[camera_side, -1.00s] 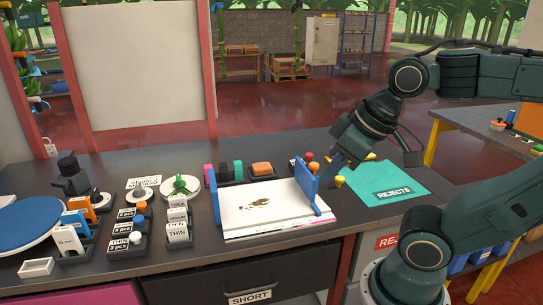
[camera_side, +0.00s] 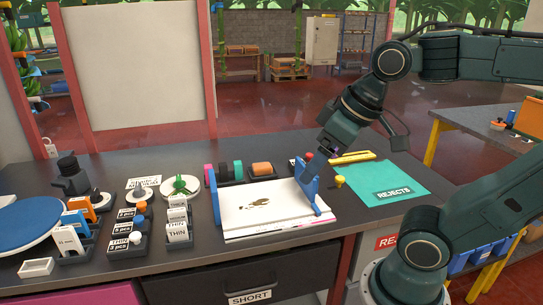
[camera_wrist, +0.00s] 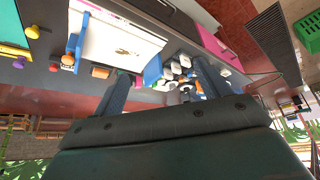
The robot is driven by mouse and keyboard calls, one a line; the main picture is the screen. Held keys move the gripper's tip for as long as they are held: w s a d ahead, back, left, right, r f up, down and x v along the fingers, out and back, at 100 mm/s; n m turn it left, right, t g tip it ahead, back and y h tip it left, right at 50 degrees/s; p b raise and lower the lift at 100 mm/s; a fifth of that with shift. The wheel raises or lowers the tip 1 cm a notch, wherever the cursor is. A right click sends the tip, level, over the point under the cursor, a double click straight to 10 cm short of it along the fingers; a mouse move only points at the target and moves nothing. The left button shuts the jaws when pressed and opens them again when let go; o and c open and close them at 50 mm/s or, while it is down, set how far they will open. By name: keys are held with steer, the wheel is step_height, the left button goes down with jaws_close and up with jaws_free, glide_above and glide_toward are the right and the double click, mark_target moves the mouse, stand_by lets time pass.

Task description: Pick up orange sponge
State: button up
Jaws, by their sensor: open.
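The orange sponge (camera_side: 262,169) is a small orange block in a dark tray on the bench, behind the white board with blue ends. It also shows in the wrist view (camera_wrist: 100,72), small and left of my left finger. My gripper (camera_side: 325,147) hangs above the back of the bench, to the right of the sponge and apart from it. In the wrist view my two fingers (camera_wrist: 162,84) are spread wide with nothing held between them. The fingertips are hard to make out in the side view.
The white board (camera_side: 270,208) has upright blue ends; the right one (camera_side: 308,183) stands between my gripper and the front. Red (camera_side: 309,155) and yellow (camera_side: 339,181) knobs stand near it. Green and dark items (camera_side: 231,169) sit left of the sponge. A teal rejects mat (camera_side: 385,183) lies right.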

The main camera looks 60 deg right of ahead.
steer(key=w+d+r+n+y, duration=0.1)
steer(key=w+d, duration=0.3)
steer(key=w, duration=0.4)
steer(key=w+d+r+n+g, duration=0.15)
steer(key=w+d, duration=0.25)
steer(key=w, duration=0.4)
steer(key=w+d+r+n+y, duration=0.15)
steer(key=w+d, duration=0.25)
steer(key=w, duration=0.4)
steer(key=w+d+f+n, duration=0.2)
steer(key=d+f, duration=0.6)
steer(key=d, duration=0.4)
steer(key=w+d+f+n, duration=0.2)
steer(key=d+f, duration=0.6)
steer(key=d, duration=0.4)
steer(key=shift+f+n+g, duration=0.3)
steer(key=shift+g, duration=0.05)
steer(key=shift+w+y, duration=0.1)
steer(key=shift+y, duration=0.15)
glide_above(268, 165)
steer(key=shift+d+f, duration=0.1)
steer(key=shift+f, duration=3.85)
